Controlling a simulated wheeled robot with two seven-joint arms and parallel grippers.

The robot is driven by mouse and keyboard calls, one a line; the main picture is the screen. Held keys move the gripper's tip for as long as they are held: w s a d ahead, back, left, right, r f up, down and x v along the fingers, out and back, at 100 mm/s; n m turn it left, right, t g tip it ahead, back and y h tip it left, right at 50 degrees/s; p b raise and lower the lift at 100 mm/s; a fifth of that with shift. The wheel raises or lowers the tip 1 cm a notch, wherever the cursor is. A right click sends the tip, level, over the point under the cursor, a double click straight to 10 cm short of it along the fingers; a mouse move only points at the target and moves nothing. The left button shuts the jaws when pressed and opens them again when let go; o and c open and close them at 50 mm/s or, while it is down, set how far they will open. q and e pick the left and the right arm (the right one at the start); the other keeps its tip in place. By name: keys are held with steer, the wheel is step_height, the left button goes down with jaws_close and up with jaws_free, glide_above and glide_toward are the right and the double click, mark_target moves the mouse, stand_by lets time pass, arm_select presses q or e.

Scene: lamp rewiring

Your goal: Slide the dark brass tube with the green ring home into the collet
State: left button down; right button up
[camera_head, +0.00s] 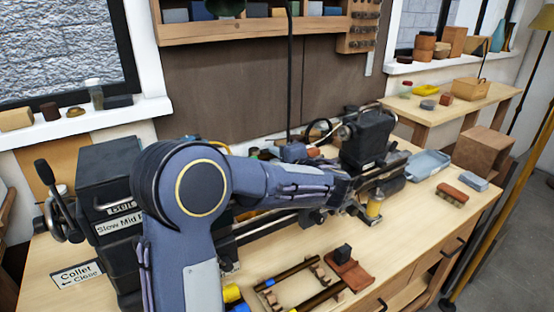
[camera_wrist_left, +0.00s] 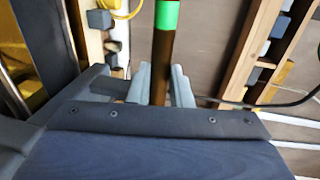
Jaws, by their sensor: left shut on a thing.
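The dark brass tube (camera_wrist_left: 161,58) with its green ring (camera_wrist_left: 166,15) stands between the fingers of my left gripper (camera_wrist_left: 160,86) in the left wrist view. The fingers are shut on it below the ring, and the ring end reaches past the picture's top edge. In the head view my left arm crosses over the lathe from the left, and its own forearm hides much of the grip and the tube. The collet itself is hidden behind my arm; only the sign reading "Collet Close" (camera_head: 77,273) shows at the bench's left. My right gripper is not in view.
A dark headstock box (camera_head: 106,165) with levers stands left on the bench. A dark tailstock (camera_head: 368,140) stands right. Other brass tubes (camera_head: 292,272) lie on a wooden rack in front, near a red-brown block (camera_head: 350,274). A blue tray (camera_head: 428,164) and a brush (camera_head: 451,194) are at right.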

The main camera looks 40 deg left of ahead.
mark_target(264, 159)
arm_select(q)
steer(key=shift+b, duration=0.4)
stand_by(0.3)
steer(key=shift+s+a+b, duration=0.35)
steer(key=shift+s+b, duration=0.15)
steer(key=shift+s, duration=0.25)
steer(key=shift+s+a+b, duration=0.3)
steer(key=shift+s+b, duration=0.15)
steer(key=shift+s, duration=0.25)
stand_by(0.4)
steer(key=c, duration=1.2)
jaws_free()
steer(key=shift+c, duration=0.2)
steer(key=b+v, duration=0.1)
steer(key=v, duration=0.7)
steer(key=shift+b, duration=0.3)
steer(key=shift+f, duration=0.1)
